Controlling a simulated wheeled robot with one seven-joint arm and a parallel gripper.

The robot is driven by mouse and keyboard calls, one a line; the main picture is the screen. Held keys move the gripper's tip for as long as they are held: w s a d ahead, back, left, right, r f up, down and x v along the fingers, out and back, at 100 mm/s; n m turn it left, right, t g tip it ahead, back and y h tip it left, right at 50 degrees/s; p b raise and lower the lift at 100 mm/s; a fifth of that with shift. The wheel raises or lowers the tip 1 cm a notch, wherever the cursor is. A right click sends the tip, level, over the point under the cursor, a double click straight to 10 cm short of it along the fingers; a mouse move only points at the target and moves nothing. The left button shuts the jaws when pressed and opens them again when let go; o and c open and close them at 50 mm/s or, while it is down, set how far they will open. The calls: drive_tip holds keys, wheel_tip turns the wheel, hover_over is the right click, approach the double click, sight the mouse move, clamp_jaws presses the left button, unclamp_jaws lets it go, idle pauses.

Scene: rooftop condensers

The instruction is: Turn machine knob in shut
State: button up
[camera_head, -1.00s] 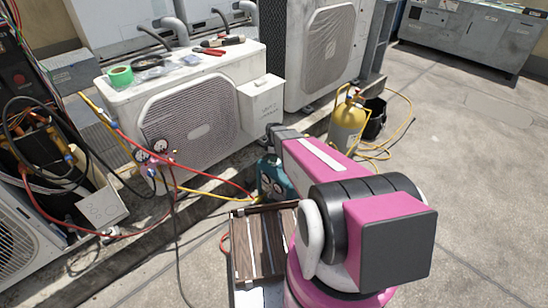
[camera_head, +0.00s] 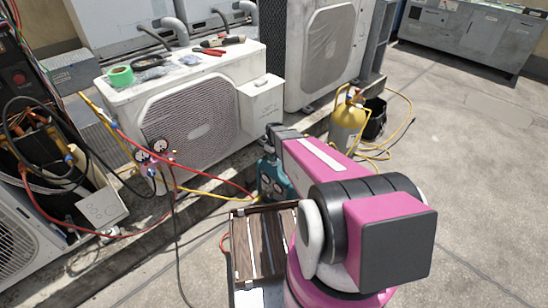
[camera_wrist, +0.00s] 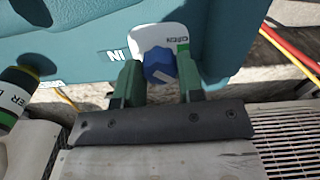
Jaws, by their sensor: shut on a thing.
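The machine is a teal unit (camera_head: 272,178) on the ground in front of the condenser, largely behind my arm in the head view. In the wrist view its teal casing (camera_wrist: 85,45) fills the top. A blue knob (camera_wrist: 158,68) with a pale pointer mark sits on a white label with green and dark lettering, partly readable. My gripper (camera_wrist: 160,82) has its two green fingers on either side of the knob, shut on it. In the head view my arm hides the gripper and the knob.
A slatted wooden surface (camera_head: 252,245) lies close below. A manifold gauge set (camera_head: 152,158) with red and yellow hoses hangs at left. A yellow gas cylinder (camera_head: 347,122) stands at right behind my arm. A dark bottle with a yellow band (camera_wrist: 14,95) is at the wrist view's left. Open concrete lies right.

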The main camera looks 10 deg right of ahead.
drive_tip(key=m, duration=0.4)
drive_tip(key=shift+m, duration=0.4)
drive_tip(key=m, duration=0.4)
drive_tip(key=shift+m, duration=0.3)
drive_tip(key=o, duration=0.9)
drive_tip(key=shift+r, duration=0.15)
wheel_tip(320, 180, up, 11)
drive_tip(key=shift+f, duration=0.2)
